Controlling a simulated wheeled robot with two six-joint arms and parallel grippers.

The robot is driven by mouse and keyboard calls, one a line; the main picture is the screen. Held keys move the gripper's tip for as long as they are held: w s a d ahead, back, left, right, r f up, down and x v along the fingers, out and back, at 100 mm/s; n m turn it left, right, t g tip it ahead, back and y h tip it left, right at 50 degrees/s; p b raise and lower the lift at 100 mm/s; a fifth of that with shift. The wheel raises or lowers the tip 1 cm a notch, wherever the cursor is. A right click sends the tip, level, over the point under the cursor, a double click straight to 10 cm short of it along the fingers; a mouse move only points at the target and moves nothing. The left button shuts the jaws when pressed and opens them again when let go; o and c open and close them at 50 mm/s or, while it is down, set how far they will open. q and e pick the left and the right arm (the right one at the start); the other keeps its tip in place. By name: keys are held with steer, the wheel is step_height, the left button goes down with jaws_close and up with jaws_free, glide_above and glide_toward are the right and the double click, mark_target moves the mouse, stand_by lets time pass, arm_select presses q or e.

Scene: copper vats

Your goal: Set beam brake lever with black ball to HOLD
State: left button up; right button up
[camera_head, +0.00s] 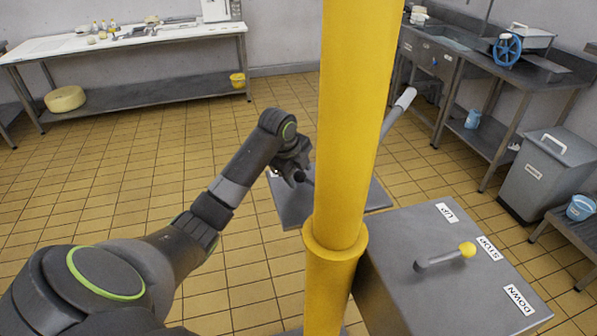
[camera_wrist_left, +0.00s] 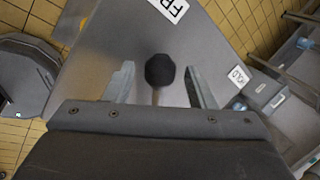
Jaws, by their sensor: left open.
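The black ball (camera_wrist_left: 160,70) of the brake lever sits between the two fingers of my left gripper (camera_wrist_left: 158,85) in the left wrist view. The fingers are open, with a gap on both sides of the ball. A short pale stem shows below the ball. The grey plate (camera_wrist_left: 215,50) carries a label starting "FR" (camera_wrist_left: 170,8) at the top and a HOLD label (camera_wrist_left: 238,77) to the right of the ball. In the head view, my left gripper (camera_head: 298,170) is over the grey plate (camera_head: 293,208), partly hidden by the yellow column.
A thick yellow column (camera_head: 345,120) stands right of my left arm. Beside it is a grey box (camera_head: 420,285) with a yellow-ball lever (camera_head: 467,250) and UP, STOP and DOWN labels. A pale-handled lever (camera_head: 404,99) rises behind the column. Tiled floor on the left is clear.

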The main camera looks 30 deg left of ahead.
arm_select(q)
steer(key=shift+f, duration=0.1)
steer(key=shift+c, duration=0.2)
jaws_close()
steer(key=shift+w+a, duration=0.1)
